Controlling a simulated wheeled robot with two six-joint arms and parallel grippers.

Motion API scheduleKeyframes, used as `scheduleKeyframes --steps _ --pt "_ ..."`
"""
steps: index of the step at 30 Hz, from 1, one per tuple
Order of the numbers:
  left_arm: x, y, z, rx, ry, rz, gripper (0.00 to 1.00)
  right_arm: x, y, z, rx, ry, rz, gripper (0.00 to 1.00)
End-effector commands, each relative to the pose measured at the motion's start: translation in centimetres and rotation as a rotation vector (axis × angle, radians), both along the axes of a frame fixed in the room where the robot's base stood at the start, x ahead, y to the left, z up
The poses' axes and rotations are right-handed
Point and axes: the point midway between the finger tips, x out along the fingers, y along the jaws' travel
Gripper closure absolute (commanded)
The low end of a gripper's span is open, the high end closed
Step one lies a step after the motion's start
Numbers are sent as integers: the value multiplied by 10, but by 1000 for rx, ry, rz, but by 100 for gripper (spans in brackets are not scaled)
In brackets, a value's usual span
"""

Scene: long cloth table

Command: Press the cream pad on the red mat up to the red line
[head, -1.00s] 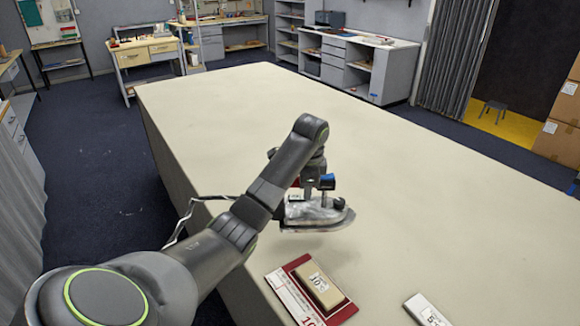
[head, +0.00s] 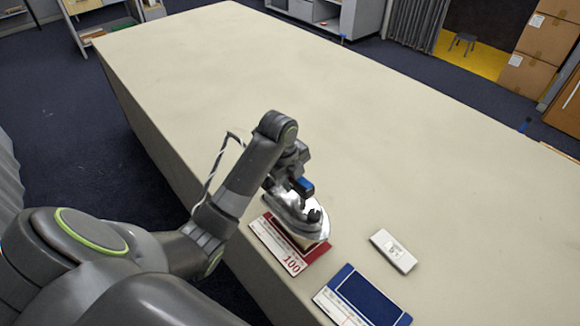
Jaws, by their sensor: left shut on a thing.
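My left gripper (head: 293,184) is shut on a silver iron (head: 307,223), gripping it by its upper part. The iron is over the red mat (head: 318,253), which lies near the table's front-left edge with a white printed strip (head: 277,249) marked "100". The cream pad is mostly hidden under the iron; only a thin part of its near side (head: 299,241) shows. I cannot tell whether the iron touches the pad or how the pad stands against the red line. My right gripper is not in view.
A blue mat (head: 370,296) with a white printed strip lies to the right of the red mat. A small white block (head: 393,251) with a printed marking lies behind it. The cream table (head: 330,110) is clear beyond.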

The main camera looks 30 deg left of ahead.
Motion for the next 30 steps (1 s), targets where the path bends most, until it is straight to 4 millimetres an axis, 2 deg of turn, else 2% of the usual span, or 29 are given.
scheduleKeyframes --steps 5,18,30 --pt "-1 -2 -4 -1 -5 -19 100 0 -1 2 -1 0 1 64" --pt "-1 -2 -44 -1 -5 -18 100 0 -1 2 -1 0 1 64" --pt "0 -2 -53 0 -7 -18 100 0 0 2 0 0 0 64"
